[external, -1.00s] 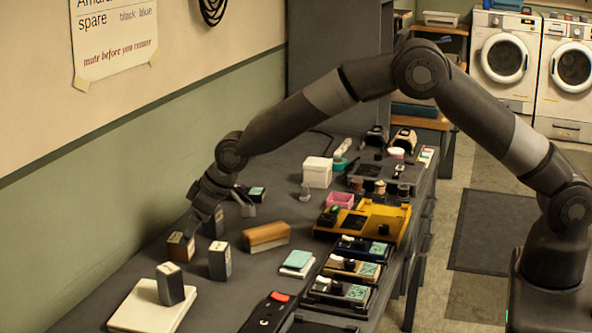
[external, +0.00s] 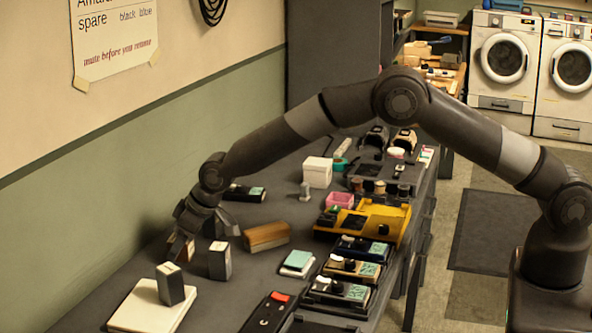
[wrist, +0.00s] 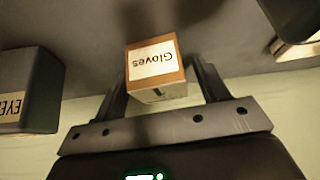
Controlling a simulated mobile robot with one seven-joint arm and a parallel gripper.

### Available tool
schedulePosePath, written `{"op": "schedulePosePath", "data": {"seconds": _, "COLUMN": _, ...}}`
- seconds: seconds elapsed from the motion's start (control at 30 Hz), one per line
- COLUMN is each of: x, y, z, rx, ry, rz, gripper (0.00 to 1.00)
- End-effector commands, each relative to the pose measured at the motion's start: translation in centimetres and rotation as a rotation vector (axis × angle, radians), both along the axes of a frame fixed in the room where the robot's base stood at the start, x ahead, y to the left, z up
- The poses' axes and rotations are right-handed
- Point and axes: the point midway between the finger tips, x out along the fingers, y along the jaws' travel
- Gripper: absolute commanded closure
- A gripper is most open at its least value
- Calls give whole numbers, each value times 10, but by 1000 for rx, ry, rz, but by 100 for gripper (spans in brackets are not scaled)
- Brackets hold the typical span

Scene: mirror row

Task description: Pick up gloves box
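The gloves box (wrist: 155,70) is a small brown box with a white label reading "Gloves", upside down in the wrist view. In the external view the gloves box (external: 173,249) stands on the bench near the wall, partly covered by my gripper (external: 185,240). In the wrist view my gripper (wrist: 158,78) has one finger on each side of the box. The fingers look open, with narrow gaps to the box sides. Contact is not clearly visible.
A dark box labelled "EYE…" (wrist: 28,90) is at left in the wrist view. A grey-and-white box (external: 220,261) stands close by on the bench. Another box (external: 170,284) stands on a cream slab (external: 140,312). A wooden-topped block (external: 266,236) lies to the right.

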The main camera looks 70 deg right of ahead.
Motion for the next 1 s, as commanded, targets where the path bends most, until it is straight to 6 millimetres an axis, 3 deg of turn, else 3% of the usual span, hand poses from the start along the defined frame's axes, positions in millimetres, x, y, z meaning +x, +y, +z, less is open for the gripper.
{"op": "schedulePosePath", "data": {"seconds": 0.53, "x": 0, "y": 0, "z": 0, "rx": 0, "ry": 0, "rz": 0, "gripper": 78}}
{"op": "schedulePosePath", "data": {"seconds": 0.83, "x": 0, "y": 0, "z": 3, "rx": 0, "ry": -1, "rz": 0, "gripper": 79}}
{"op": "schedulePosePath", "data": {"seconds": 1.0, "x": 0, "y": 0, "z": 16, "rx": 0, "ry": -2, "rz": 0, "gripper": 79}}
